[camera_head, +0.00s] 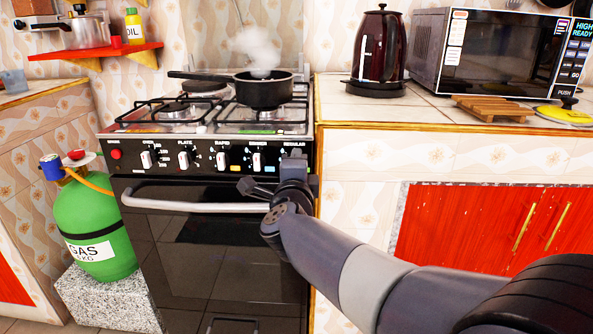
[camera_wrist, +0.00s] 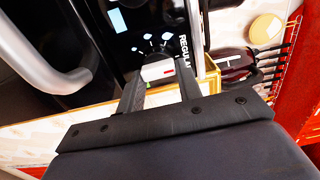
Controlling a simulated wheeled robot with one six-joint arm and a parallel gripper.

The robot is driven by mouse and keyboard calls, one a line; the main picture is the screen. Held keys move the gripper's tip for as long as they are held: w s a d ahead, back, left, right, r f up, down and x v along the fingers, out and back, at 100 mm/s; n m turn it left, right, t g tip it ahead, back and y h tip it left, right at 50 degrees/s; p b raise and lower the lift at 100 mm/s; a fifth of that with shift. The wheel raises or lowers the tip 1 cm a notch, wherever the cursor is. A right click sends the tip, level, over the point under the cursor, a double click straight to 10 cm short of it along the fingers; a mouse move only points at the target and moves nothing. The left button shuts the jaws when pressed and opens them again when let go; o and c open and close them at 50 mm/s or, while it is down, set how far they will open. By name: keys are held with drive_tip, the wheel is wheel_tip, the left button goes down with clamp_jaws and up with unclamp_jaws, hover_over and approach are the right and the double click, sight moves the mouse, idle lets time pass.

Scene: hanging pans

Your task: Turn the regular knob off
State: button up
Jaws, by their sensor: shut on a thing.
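The regular knob (camera_wrist: 157,71) is white with a red mark and shows in the wrist view beside the word REGULAR. In that view my gripper (camera_wrist: 160,86) has one finger on each side of the knob and is shut on it. In the head view my gripper (camera_head: 294,158) is at the right end of the stove's black control panel (camera_head: 203,157), under the REGULAR label, and hides that knob. Other white knobs stand in a row to its left, among them the simmer knob (camera_head: 257,161).
A steaming black pan (camera_head: 263,91) sits on the stove top. The oven handle (camera_head: 195,202) sticks out below the knobs, left of my gripper. A counter with a kettle (camera_head: 379,50) and microwave (camera_head: 495,50) is at right. A green gas bottle (camera_head: 95,215) stands at left.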

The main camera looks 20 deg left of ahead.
idle(0.4)
drive_tip(key=o, duration=1)
drive_tip(key=shift+c, duration=0.2)
drive_tip(key=p+v, duration=0.2)
drive_tip(key=v, duration=0.8)
drive_tip(key=shift+s+p, duration=0.4)
